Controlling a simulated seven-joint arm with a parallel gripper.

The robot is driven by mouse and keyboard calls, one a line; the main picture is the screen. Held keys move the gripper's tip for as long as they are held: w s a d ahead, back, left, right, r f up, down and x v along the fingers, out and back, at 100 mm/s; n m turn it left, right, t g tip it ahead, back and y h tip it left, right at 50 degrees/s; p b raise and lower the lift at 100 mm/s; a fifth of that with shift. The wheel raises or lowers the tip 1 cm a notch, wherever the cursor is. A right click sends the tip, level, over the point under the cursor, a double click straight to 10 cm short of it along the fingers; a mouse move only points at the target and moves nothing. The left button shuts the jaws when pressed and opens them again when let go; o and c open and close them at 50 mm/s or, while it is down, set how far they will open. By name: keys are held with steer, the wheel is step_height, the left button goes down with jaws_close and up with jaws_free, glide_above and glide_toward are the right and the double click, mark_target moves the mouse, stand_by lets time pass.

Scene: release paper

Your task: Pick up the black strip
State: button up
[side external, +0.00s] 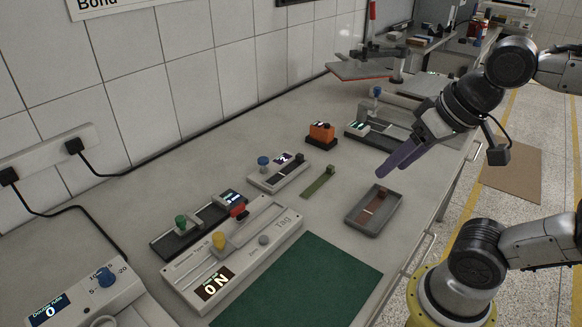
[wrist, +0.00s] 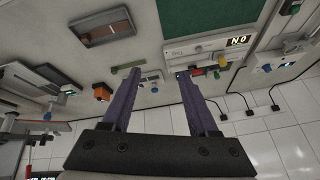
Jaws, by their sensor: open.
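My gripper (side external: 384,170) is open and empty, with two long purple fingers held above the bench near the grey tray. In the wrist view the gripper's fingertips (wrist: 157,75) stand wide apart. I cannot single out a loose black strip. A grey tray (side external: 356,222) holds a thin dark reddish-brown strip (side external: 373,211); the tray also shows in the wrist view (wrist: 81,36). A narrow olive-green strip (side external: 317,187) with a small block at one end lies left of the tray. A dark slotted device (side external: 172,241) with a green knob lies farther left.
A white device (side external: 190,286) with a yellow knob lies beside a green mat (side external: 300,285). A small blue-knobbed device (side external: 267,182), an orange block (side external: 321,132) and another dark slotted device (side external: 395,135) stand along the bench. The tiled wall bounds the back. Bare bench surrounds the tray.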

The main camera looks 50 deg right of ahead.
steer(key=w+d+r+m, duration=0.1)
steer(key=w+r+m, duration=0.3)
steer(key=w+r, duration=0.3)
steer(key=w+d+r+m+g, duration=0.1)
steer(key=w+d+m, duration=0.15)
steer(key=w, duration=0.35)
steer(key=w+d+r+m+g, duration=0.1)
steer(key=w+d+r+m, duration=0.15)
steer(key=w, duration=0.35)
steer(key=m+g, duration=0.4)
steer(key=m, duration=0.1)
glide_above(300, 155)
steer(key=f, duration=2.6)
steer(key=shift+w+d+f, duration=0.2)
steer(key=shift+d+f, duration=0.1)
steer(key=shift+f, duration=0.1)
steer(key=shift+s+a+f, duration=0.1)
steer(key=shift+f, duration=1.35)
steer(key=shift+s+a+f, duration=0.1)
steer(key=shift+f, duration=1.35)
